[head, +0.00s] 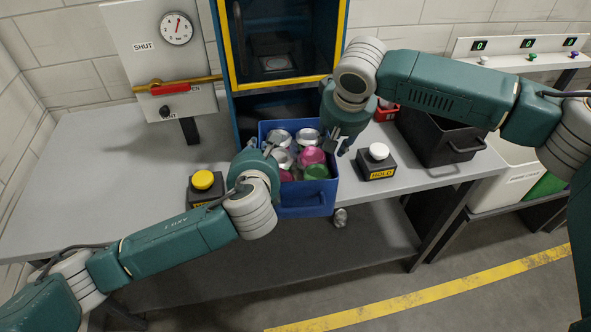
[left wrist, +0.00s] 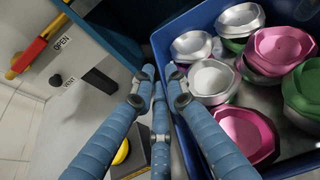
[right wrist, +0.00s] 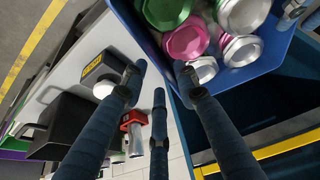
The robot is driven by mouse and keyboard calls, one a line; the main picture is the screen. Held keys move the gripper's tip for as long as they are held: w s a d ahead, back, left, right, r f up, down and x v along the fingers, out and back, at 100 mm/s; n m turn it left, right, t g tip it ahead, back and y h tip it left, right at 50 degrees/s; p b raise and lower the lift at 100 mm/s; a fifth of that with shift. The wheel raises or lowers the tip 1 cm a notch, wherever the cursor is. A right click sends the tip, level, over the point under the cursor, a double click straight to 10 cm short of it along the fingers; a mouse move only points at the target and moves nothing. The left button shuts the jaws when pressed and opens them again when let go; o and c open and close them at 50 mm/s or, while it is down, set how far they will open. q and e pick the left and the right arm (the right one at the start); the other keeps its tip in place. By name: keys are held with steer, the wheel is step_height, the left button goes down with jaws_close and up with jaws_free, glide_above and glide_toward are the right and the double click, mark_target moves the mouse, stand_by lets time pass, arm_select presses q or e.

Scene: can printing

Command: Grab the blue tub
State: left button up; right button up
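The blue tub (head: 303,203) stands at the front edge of the table, filled with silver, pink and green cans. My left gripper (head: 262,150) is at its left wall. In the left wrist view the fingers (left wrist: 161,80) are close together on the tub's rim (left wrist: 183,140), one inside and others outside. My right gripper (head: 338,148) is at the tub's right wall. In the right wrist view its fingers (right wrist: 160,75) are spread wider, on either side of the wall (right wrist: 135,32), with visible gaps. The palms and part of the tub's rim are hidden.
A yellow-topped button box (head: 203,185) is left of the tub and a white-topped HOLD box (head: 377,160) is right of it. A black bin (head: 440,140) stands further right. A yellow-framed blue machine (head: 283,40) is behind. The left table area is clear.

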steer(key=shift+w+f, duration=0.25)
steer(key=shift+f, duration=0.45)
steer(key=shift+c, duration=0.2)
jaws_close()
steer(key=shift+r, duration=0.1)
